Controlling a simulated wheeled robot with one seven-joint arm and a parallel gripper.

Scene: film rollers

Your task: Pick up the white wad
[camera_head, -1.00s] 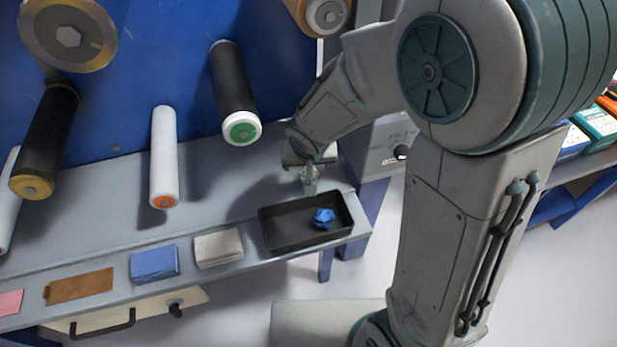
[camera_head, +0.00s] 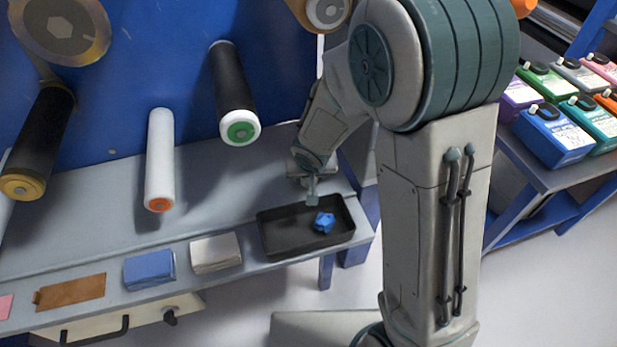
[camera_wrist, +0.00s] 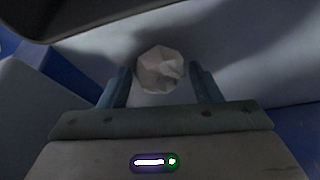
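The white wad (camera_wrist: 160,72) is a crumpled, pale ball. In the wrist view it shows between the two fingers of my gripper (camera_wrist: 160,73), with a narrow gap on each side. The fingers are apart, so my gripper is open. The wad appears to rest on the grey bench top (camera_wrist: 235,75). In the head view my gripper (camera_head: 312,196) points down at the back edge of the black tray (camera_head: 268,240), and I cannot make out the white wad there.
A blue wad (camera_head: 324,222) lies in the black tray. A white-grey cloth stack (camera_head: 215,252), a blue one (camera_head: 149,269) and a brown piece (camera_head: 70,292) lie along the bench front. Rollers (camera_head: 160,160) hang over the bench. Coloured bottles (camera_head: 553,135) stand on a right-hand shelf.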

